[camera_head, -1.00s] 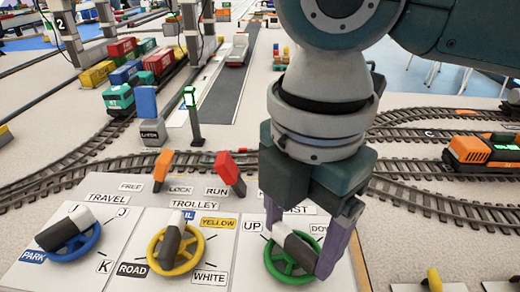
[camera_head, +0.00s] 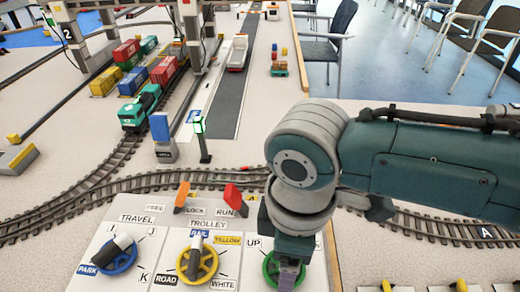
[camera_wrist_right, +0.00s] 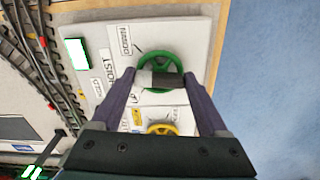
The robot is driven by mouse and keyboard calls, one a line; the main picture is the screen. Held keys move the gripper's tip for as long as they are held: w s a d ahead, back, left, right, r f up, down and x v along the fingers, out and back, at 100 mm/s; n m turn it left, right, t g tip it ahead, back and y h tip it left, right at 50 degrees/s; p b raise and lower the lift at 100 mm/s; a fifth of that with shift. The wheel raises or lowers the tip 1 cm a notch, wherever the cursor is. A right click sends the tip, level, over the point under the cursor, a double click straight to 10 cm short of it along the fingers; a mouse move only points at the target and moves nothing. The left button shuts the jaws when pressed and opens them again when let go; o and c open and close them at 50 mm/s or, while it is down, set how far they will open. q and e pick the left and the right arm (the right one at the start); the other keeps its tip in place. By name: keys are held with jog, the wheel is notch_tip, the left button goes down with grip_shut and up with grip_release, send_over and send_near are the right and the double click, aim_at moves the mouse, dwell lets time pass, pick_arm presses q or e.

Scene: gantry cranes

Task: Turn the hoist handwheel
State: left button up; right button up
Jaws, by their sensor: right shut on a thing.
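The green hoist handwheel (camera_head: 270,268) sits on the white control panel's right section, beside the UP label (camera_head: 253,243). It shows fully in the right wrist view (camera_wrist_right: 146,64), with a dark and grey grip bar across it (camera_wrist_right: 160,79). My right gripper (camera_head: 288,274) is over the wheel, shut on this bar. In the right wrist view its two purple fingers (camera_wrist_right: 160,88) are on either side of the bar. In the head view my gripper hides much of the wheel and the bar. My left gripper is not in view.
A yellow trolley wheel (camera_head: 197,260) and a blue travel wheel (camera_head: 117,256) stand left of the green one. Orange (camera_head: 182,196) and red (camera_head: 232,196) levers rise behind them. Tracks run behind the panel. A green locomotive (camera_head: 140,107) and containers stand at upper left.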

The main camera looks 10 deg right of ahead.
jog(key=shift+a+r+m+p, duration=0.1)
jog(key=shift+m+p, duration=0.5)
jog(key=shift+m, duration=0.4)
jog(key=o, duration=1.2)
jog(key=shift+o, duration=0.2)
notch_tip(320, 180, up, 10)
jog(key=p, duration=0.3)
